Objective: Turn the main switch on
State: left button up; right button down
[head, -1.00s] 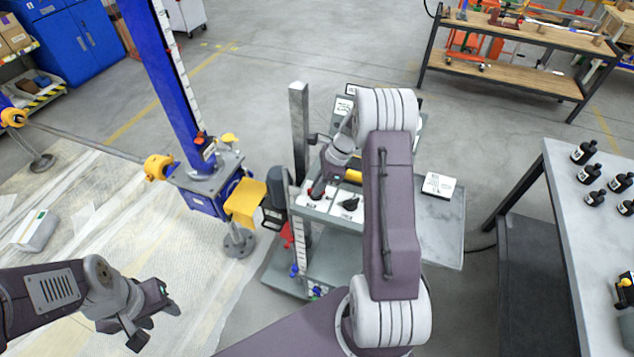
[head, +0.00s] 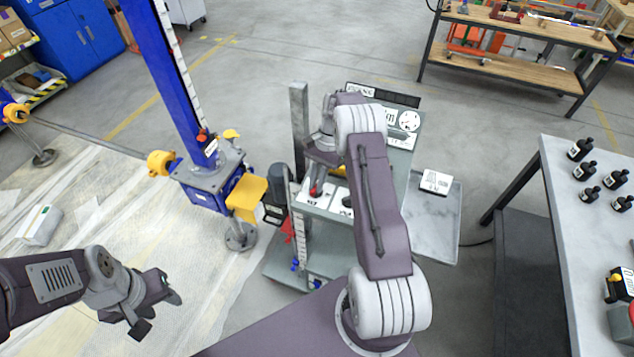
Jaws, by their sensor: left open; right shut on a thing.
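The control cart (head: 405,165) stands in the middle of the head view, with two white switch plates on its sloping front. A red switch handle (head: 316,188) sits on the left plate. A black knob (head: 347,202) is on the plate to its right, partly covered by my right arm. My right gripper (head: 318,175) reaches down over the red handle and is shut on it, as far as shows; the fingertips are small and partly hidden. My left gripper (head: 160,307) is open and empty at the lower left, above the pale floor sheet.
A blue jack column (head: 182,85) with a yellow bracket (head: 246,198) stands just left of the cart. A side shelf (head: 435,225) of the cart holds a white label box (head: 435,182). A table (head: 590,235) with several black bottles is at the right.

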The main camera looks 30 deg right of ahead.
jog(key=shift+w+d+r+n+g+h, duration=0.1)
jog(key=shift+n+g+h, duration=0.05)
jog(key=shift+n, duration=0.45)
jog(key=shift+w+r+n+g+h, duration=0.1)
jog(key=shift+n+g+h, duration=0.05)
jog(key=shift+n, duration=0.45)
jog(key=c, duration=1.5)
grip_release()
jog(key=shift+o, duration=0.3)
jog(key=shift+f, duration=0.15)
